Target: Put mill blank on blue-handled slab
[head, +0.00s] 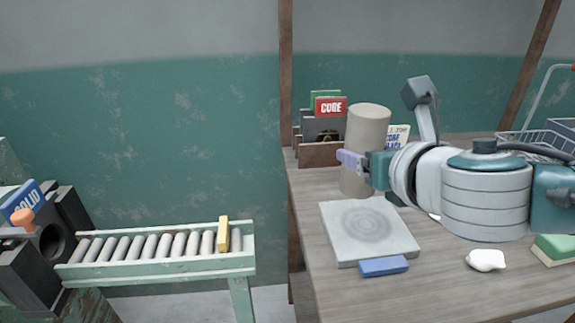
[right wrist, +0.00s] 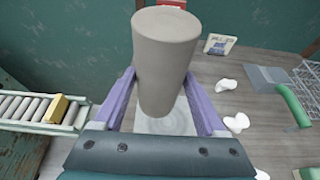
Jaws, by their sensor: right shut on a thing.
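The mill blank, a tall grey-brown clay cylinder (head: 368,130), stands upright at the back edge of the slab in the head view. My right gripper (head: 352,162) is shut on it, with purple fingers on both sides of it in the right wrist view, where the blank (right wrist: 165,50) fills the middle. The slab (head: 385,238) is a pale square with ring marks and a blue handle (head: 384,266) at its front. In the wrist view part of the slab (right wrist: 150,124) shows below the blank. I cannot tell whether the blank's base touches anything. My left gripper is not in view.
A wooden rack of boxes and cards (head: 322,153) stands behind the blank. A white lump (head: 486,260) and a green-topped block (head: 556,248) lie on the table at right. A wire basket (head: 548,138) is at back right. A roller conveyor (head: 160,250) with a yellow block (head: 222,236) is at left.

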